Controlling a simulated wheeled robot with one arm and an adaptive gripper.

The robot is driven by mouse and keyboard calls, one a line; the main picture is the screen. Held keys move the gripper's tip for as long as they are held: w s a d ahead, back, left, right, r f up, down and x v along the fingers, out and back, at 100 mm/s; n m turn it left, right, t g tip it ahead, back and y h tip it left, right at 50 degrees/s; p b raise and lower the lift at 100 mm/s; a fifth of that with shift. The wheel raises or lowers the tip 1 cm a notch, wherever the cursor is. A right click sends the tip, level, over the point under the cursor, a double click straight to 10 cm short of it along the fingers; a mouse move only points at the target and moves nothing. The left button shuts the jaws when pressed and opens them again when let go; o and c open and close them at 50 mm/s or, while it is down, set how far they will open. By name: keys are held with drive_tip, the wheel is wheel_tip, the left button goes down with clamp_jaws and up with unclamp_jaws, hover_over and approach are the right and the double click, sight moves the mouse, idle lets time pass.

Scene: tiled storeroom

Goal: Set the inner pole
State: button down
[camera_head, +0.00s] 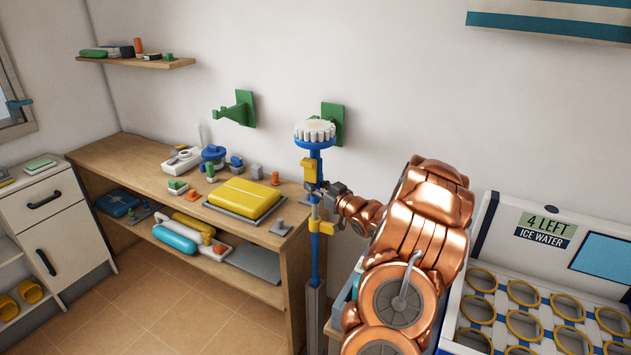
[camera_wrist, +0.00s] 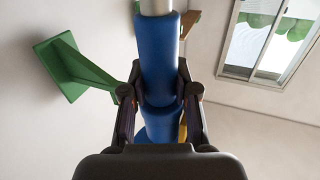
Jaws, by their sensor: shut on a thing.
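An upright pole (camera_head: 315,262) stands in front of the wall, between the workbench and my copper arm. It is blue, with yellow parts (camera_head: 309,170) along its upper half, a grey lower section (camera_head: 315,305) and a white ribbed round head (camera_head: 315,130) on top. My gripper (camera_head: 322,190) is shut on the pole just below the upper yellow part. In the wrist view its fingers close on both sides of a blue section (camera_wrist: 160,60), and a pale narrower section (camera_wrist: 156,6) runs out of it at the top edge. The pole's foot is hidden or out of view.
Two green wall brackets (camera_head: 238,108) are behind, one partly hidden by the pole's head. A wooden workbench (camera_head: 140,160) with tools and a yellow case (camera_head: 243,197) is at left. A white ring rack (camera_head: 490,215) stands at right. Tiled floor (camera_head: 150,310) is clear at lower left.

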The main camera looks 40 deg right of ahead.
sight(318, 202)
wheel_tip(318, 202, down, 6)
drive_tip(key=shift+s+a+r+b, duration=0.1)
drive_tip(key=shift+a+r+b, duration=0.05)
drive_tip(key=shift+b, duration=0.9)
drive_tip(key=c, duration=1.1)
unclamp_jaws()
drive_tip(key=shift+o, duration=1.3)
drive_tip(key=shift+r, duration=0.1)
drive_tip(key=shift+r, duration=0.1)
drive_tip(key=shift+s, duration=0.1)
drive_tip(key=s, duration=1.1)
drive_tip(key=shift+s+a, duration=0.3)
drive_tip(key=shift+a, duration=0.05)
